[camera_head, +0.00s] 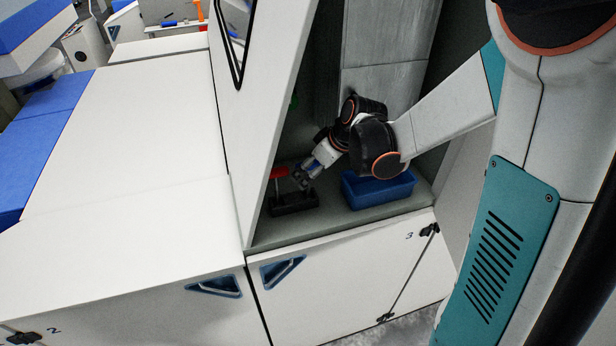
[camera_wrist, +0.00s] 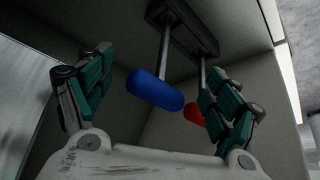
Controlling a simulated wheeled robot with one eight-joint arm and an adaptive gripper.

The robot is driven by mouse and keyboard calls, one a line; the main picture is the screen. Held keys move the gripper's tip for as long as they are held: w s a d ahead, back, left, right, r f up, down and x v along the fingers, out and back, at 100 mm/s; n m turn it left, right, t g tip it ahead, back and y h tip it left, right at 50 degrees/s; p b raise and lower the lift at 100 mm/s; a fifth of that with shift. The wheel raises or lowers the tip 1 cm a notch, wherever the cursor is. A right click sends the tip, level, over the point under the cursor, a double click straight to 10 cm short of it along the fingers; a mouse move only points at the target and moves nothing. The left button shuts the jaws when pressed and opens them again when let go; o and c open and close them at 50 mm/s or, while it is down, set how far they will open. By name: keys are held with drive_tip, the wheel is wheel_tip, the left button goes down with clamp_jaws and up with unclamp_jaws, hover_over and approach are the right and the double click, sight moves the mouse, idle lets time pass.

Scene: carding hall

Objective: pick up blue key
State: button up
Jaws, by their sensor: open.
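The blue key (camera_wrist: 155,90) has a rounded blue handle on a thin metal shaft. In the wrist view the shaft runs up into a dark holder (camera_wrist: 185,28), and the handle lies between my gripper's spread fingers, apart from both. My gripper (camera_wrist: 160,95) is open and empty. In the head view my gripper (camera_head: 302,180) reaches into the open cabinet beside the black holder (camera_head: 294,204) and mostly hides the blue key. A red-handled key (camera_head: 279,172) stands in the same holder; in the wrist view its red handle (camera_wrist: 194,114) is partly behind the right finger.
A blue bin (camera_head: 378,192) stands on the cabinet shelf right of the holder, under my arm. The raised white door (camera_head: 255,110) is close on the left. The cabinet's grey walls enclose the space. A white machine top (camera_head: 120,160) lies further left.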

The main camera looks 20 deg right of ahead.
drive_tip(key=shift+w+a+f, duration=0.1)
drive_tip(key=shift+a+f, duration=0.05)
drive_tip(key=shift+f, duration=0.15)
drive_tip(key=c, duration=1.8)
